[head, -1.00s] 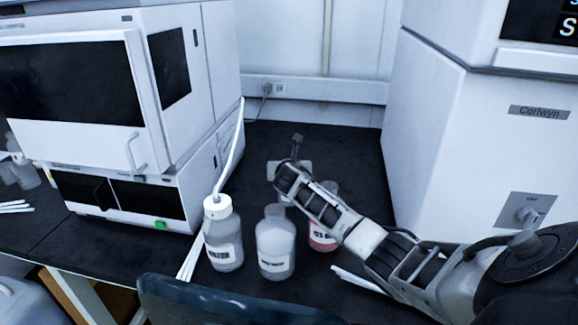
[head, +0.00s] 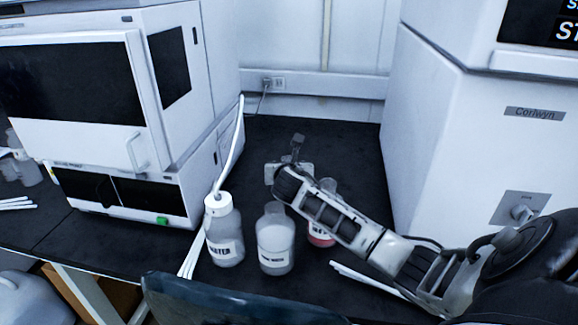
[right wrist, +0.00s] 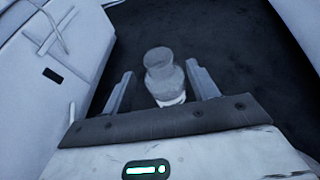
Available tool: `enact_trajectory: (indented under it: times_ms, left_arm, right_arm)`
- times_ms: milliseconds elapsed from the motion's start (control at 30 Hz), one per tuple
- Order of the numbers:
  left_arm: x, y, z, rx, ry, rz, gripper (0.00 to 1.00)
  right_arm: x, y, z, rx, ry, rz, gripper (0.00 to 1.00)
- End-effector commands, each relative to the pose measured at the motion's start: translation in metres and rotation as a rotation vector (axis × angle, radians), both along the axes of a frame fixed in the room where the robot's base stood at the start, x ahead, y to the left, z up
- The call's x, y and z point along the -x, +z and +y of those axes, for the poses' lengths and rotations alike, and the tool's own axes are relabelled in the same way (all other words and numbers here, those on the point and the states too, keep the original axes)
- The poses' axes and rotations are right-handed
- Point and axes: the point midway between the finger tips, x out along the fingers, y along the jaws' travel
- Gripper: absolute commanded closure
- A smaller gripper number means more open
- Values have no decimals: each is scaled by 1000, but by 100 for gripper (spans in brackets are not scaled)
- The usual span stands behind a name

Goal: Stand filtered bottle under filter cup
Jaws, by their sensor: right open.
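A bottle with a white cap and a tube (head: 224,235), its label reading water, stands on the dark bench in the head view. To its right stands a clear bottle (head: 275,245) with a white label too small to read. A bottle with reddish liquid (head: 321,238) is partly hidden behind my right arm. My right gripper (head: 290,172) is over the bench behind the middle bottle; its fingers are hard to make out there. In the right wrist view the right gripper (right wrist: 161,90) is open, with a pale bottle (right wrist: 158,65) between or just beyond its fingers. I cannot make out a filter cup.
A white instrument (head: 185,130) with dark windows stands on the left, another white instrument (head: 440,140) on the right. White sticks or tubes (head: 365,278) lie near the front edge. The dark bench (head: 320,130) is clear towards the back wall.

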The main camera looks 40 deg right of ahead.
Motion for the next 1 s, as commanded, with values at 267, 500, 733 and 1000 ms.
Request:
enact_trajectory:
  times_ms: [267,500,733,1000]
  left_arm:
    - [0,1,1,-5,0,4,64]
    - [0,2,1,-4,1,-1,64]
    - [-1,4,0,1,6,-2,64]
    - [-1,6,0,3,10,-1,64]
  right_arm:
    - [28,16,24,0,1,-1,38]
    - [31,22,23,-138,-87,-97,12]
    - [27,34,11,-585,-382,-418,12]
    - [23,48,0,-1190,-842,-890,12]
